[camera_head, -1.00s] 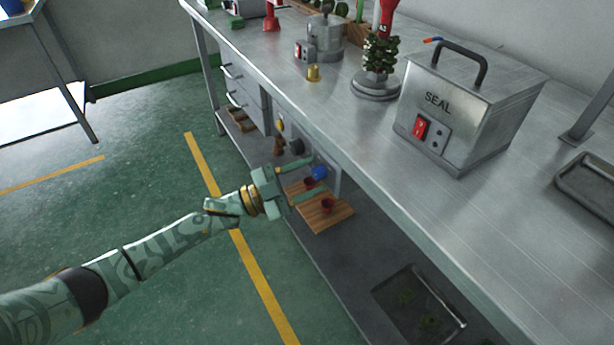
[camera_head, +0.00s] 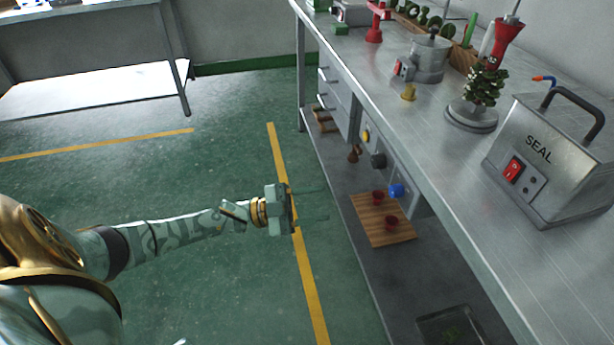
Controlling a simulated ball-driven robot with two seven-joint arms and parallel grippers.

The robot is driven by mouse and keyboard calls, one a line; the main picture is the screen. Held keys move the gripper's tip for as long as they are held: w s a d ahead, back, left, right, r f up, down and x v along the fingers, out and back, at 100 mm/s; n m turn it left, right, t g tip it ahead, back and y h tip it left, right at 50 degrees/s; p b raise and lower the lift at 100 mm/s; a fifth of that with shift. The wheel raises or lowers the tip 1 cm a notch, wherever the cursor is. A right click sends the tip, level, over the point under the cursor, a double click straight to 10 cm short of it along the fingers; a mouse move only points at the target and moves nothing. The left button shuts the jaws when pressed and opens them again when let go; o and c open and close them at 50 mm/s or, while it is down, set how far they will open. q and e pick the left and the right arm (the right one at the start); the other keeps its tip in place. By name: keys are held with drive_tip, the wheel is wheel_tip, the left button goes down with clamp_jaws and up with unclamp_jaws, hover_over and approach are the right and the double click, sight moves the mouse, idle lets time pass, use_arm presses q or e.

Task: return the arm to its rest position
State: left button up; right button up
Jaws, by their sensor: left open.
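My left gripper (camera_head: 318,203) is in the middle of the view, at the end of my green patterned left arm (camera_head: 175,232), which comes in from the left. Its two thin green fingers are apart and point right, with nothing between them. It is over the green floor and the yellow line, left of the workbench and apart from it. My right gripper does not show.
The metal workbench (camera_head: 440,150) on the right carries a SEAL box (camera_head: 545,150), a pot (camera_head: 430,60) and a small wax tree (camera_head: 485,88). A wooden board (camera_head: 372,228) with red cups sits on its lower shelf, near a blue knob (camera_head: 396,191). Floor to the left is clear.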

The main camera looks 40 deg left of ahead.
use_arm(q)
drive_tip(key=shift+s+a+f, duration=0.2)
drive_tip(key=shift+s+a, duration=0.25)
drive_tip(key=shift+a, duration=0.1)
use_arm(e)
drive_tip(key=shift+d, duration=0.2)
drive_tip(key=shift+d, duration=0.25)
